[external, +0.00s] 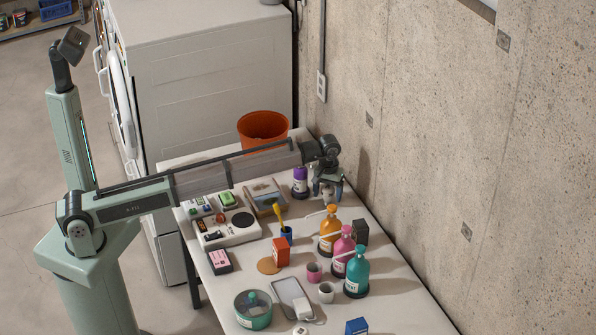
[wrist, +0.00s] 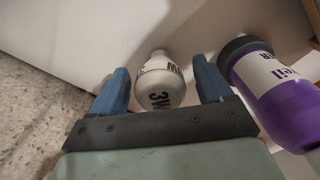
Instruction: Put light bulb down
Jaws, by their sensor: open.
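The light bulb (wrist: 159,82) is white with dark printing that includes "3W". In the wrist view it lies between the two blue fingers of my gripper (wrist: 160,68), with a gap on each side. My gripper is open. It also shows in the external view (external: 327,196), low over the far end of the white table (external: 395,290), close to the concrete wall. The bulb seems to rest on the white tabletop.
A purple bottle (wrist: 280,95) stands close on the right in the wrist view; it also shows in the external view (external: 300,181). An orange bottle (external: 330,232), a pink bottle (external: 343,252) and a teal bottle (external: 356,272) stand nearby. An orange bucket (external: 263,128) is behind.

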